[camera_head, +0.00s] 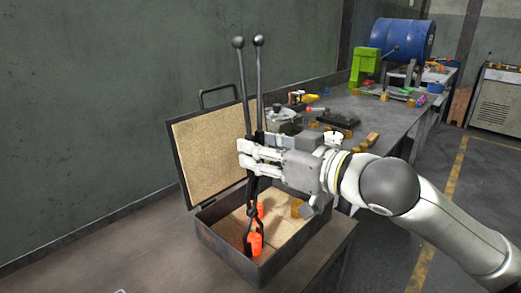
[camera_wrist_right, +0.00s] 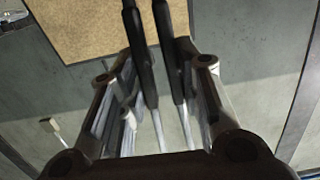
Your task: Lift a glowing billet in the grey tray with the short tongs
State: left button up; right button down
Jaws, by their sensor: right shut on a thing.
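The short tongs (camera_head: 246,95) are dark metal with two ball-ended handles. They stand nearly upright, handles up and jaws down inside the open, lined dark grey box-like tray (camera_head: 225,250). My right gripper (camera_head: 250,154) is shut on the tongs about midway along them; their dark arms also show between its fingers in the right wrist view (camera_wrist_right: 150,60). One glowing orange billet (camera_head: 255,244) is in the tray by the tong tips. Another glowing billet (camera_head: 260,209) shows just behind the jaws. I cannot tell whether the jaws touch either billet. My left gripper is not in view.
The tray's hinged lid (camera_head: 205,150) stands open at the back left. A tan block (camera_head: 296,208) is inside at the right. A cluttered bench (camera_head: 390,125) runs back to a blue drum (camera_head: 404,38).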

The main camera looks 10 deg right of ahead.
pick_arm(q)
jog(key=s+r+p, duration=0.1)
jog(key=p, duration=0.1)
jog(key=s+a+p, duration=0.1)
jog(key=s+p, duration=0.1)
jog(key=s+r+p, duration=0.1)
jog(key=p, duration=0.1)
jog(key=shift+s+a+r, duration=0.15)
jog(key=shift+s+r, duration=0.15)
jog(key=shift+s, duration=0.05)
pick_arm(e)
notch_tip(320, 180, up, 11)
jog(key=shift+r, duration=0.15)
dwell(0.3)
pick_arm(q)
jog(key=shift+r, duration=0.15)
pick_arm(e)
jog(key=shift+r, duration=0.55)
